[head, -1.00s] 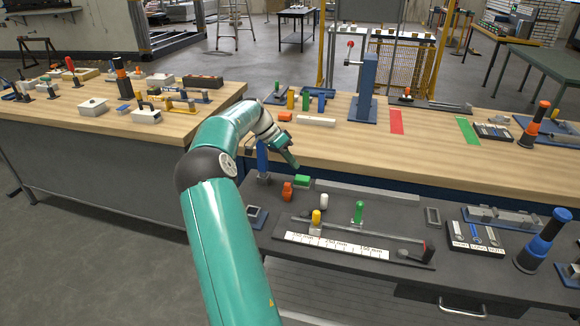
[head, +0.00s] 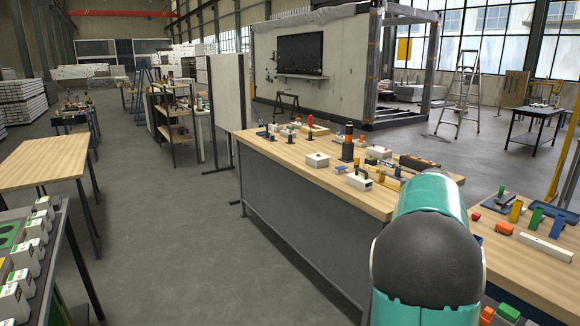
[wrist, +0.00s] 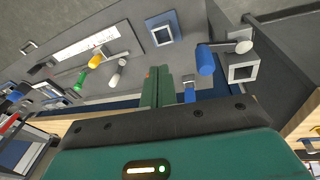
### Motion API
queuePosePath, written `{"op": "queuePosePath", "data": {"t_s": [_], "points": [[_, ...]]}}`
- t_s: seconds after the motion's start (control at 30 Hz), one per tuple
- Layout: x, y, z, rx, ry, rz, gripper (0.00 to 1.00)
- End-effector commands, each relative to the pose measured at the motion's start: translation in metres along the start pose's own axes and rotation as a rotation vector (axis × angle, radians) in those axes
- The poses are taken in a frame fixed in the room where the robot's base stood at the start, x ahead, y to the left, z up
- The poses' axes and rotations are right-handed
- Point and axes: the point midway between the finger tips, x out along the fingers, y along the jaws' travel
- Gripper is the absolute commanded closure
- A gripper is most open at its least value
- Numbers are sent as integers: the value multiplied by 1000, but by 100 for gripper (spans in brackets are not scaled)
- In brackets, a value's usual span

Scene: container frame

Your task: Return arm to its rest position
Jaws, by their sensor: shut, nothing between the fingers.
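My gripper (wrist: 157,86) shows in the wrist view with its green fingers together and nothing between them. It is over the dark grey bench top (wrist: 190,40), apart from the pieces there. In the head view my arm stands at the lower right, its dark elbow and teal link in sight. My gripper is hidden or out of the picture there.
In the wrist view a blue post (wrist: 205,60), a blue-framed square block (wrist: 163,28), a yellow piece (wrist: 96,61) and a white piece (wrist: 118,72) are near the fingers. In the head view a wooden-topped workbench (head: 285,158) stands beside my arm; the floor (head: 180,240) left of it is clear.

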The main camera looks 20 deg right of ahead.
Motion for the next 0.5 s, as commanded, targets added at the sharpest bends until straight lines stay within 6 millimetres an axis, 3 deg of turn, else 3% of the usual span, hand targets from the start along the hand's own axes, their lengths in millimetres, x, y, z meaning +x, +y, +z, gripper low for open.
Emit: {"op": "queuePosePath", "data": {"t_s": [0.03,0.23,0.5], "points": [[-14,-5,23,-65,-2,-47,100],[-52,-17,109,-334,15,-200,100],[-88,-6,230,-709,86,-379,100]]}}
